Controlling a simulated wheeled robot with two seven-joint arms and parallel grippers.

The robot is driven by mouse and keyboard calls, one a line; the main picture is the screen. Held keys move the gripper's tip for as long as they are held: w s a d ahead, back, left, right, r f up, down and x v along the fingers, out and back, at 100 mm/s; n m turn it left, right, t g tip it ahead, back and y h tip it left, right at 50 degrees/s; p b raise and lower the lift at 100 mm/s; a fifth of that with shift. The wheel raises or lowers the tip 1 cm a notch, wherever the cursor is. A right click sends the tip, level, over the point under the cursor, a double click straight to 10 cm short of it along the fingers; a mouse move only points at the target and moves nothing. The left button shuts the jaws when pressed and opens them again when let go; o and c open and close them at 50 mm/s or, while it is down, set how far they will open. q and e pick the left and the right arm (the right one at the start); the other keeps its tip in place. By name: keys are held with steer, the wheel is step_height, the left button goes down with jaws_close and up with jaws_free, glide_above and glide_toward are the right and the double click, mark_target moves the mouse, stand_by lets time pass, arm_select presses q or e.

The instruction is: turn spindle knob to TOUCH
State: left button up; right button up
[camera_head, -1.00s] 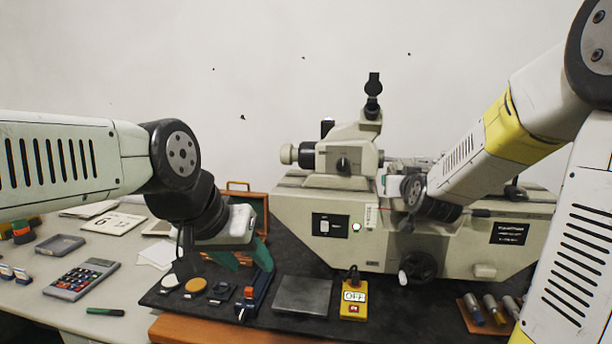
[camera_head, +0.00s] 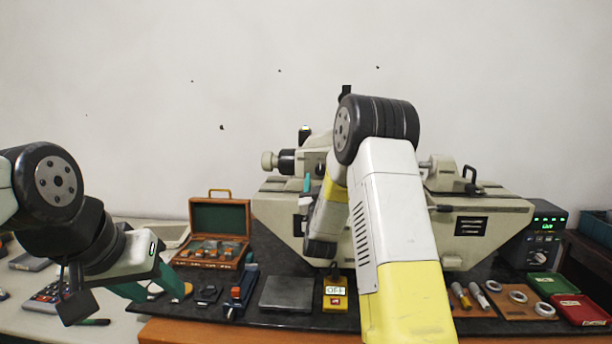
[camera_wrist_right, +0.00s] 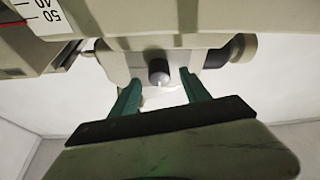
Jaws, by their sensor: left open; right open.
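The measuring machine (camera_head: 280,215), cream-coloured, stands at the back of the dark mat. In the right wrist view a small dark grey knob (camera_wrist_right: 158,72) with a white mark sits below the machine body; I take it to be the spindle knob. My right gripper (camera_wrist_right: 160,95) is open, its two green fingers apart on either side of the knob in the picture; I see no contact. In the head view my right arm hides the knob and most of that gripper. My left gripper (camera_head: 152,287) is open and empty at the lower left. I cannot read a TOUCH label.
A wooden case (camera_head: 220,230) stands open left of the machine. A grey plate (camera_head: 287,293) and a yellow OFF switch box (camera_head: 335,297) lie in front. A green-lit display box (camera_head: 541,235) stands right, near rings (camera_head: 545,310), a green box (camera_head: 548,284) and a red box (camera_head: 580,310).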

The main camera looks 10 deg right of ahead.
mark_target(320, 170)
steer(key=shift+x, duration=1.2)
steer(key=shift+d, duration=0.1)
jaws_close()
